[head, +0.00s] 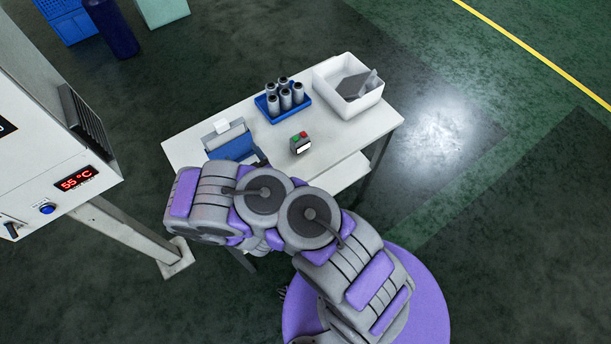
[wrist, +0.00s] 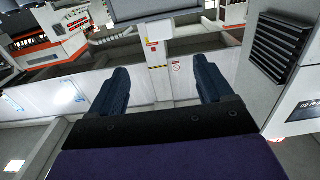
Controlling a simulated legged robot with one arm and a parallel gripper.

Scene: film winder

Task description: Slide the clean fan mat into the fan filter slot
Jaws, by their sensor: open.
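My gripper (wrist: 162,82) is open and empty in the wrist view, its two dark fingers wide apart. In the head view its fingers cannot be made out behind my arm. A blue holder (head: 236,150) at the table's left end has pale flat pieces (head: 224,133) standing in it; I cannot tell which is the clean fan mat. A dark louvred fan grille (head: 87,128) is on the side of the grey cabinet (head: 40,130). The grille also shows at upper right in the wrist view (wrist: 281,46), right of my gripper and apart from it. I cannot make out the slot opening.
The white table (head: 190,146) also holds a blue tray (head: 268,113) of several grey cylinders, a white bin (head: 368,103) with grey pieces, and a small box with red and green buttons (head: 300,144). The cabinet shows 55 °C and has a leg (head: 172,255) nearby. Floor right is clear.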

